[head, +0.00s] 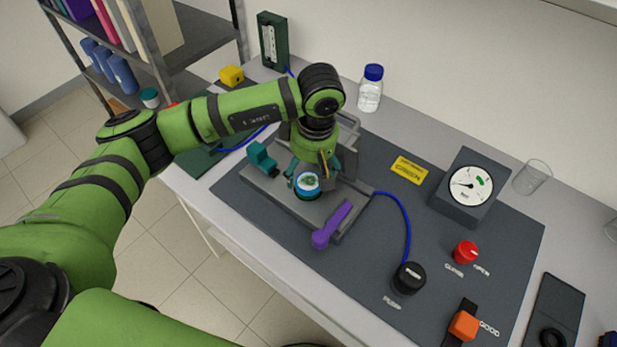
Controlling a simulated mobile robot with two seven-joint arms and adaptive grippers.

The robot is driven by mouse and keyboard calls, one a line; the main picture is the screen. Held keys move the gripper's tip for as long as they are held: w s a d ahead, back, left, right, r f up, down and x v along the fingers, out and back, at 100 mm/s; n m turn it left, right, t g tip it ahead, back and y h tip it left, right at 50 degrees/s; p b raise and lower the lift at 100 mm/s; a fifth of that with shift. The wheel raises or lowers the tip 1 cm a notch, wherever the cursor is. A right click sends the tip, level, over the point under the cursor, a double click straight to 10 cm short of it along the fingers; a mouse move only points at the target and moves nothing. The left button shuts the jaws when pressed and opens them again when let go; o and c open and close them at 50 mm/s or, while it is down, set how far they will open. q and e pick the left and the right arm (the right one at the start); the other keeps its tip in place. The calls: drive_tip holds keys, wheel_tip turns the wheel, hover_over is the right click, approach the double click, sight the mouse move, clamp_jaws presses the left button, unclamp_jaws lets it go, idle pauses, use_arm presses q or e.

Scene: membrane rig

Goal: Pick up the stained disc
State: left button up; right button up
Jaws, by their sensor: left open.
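A small round piece (307,182) with a white and blue rim and a green-marked centre sits on the grey rig (262,186). It appears to be the stained disc, but it is too small to be sure of the stain. My left gripper (311,171) points down right over it, open, with teal fingers near its two sides. I cannot tell whether they touch it. The gripper and wrist hide the rig behind the disc. My right gripper is not in view.
A purple lever (332,225) lies at the rig's front, and a teal clamp (262,158) stands left. A blue hose (405,212) runs to a black knob (409,277).

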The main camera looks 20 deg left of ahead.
sight(308, 182)
use_arm(q)
drive_tip(key=f+p, duration=0.2)
drive_tip(key=f, duration=0.1)
drive_tip(key=shift+w+f, duration=0.15)
drive_tip(key=shift+w, duration=0.05)
drive_tip(key=shift+a+f, duration=0.1)
drive_tip(key=shift+f, duration=0.3)
drive_tip(key=shift+w+f, duration=0.1)
drive_tip(key=shift+f, duration=0.05)
drive_tip(key=c, duration=1.1)
drive_tip(key=shift+c, duration=0.2)
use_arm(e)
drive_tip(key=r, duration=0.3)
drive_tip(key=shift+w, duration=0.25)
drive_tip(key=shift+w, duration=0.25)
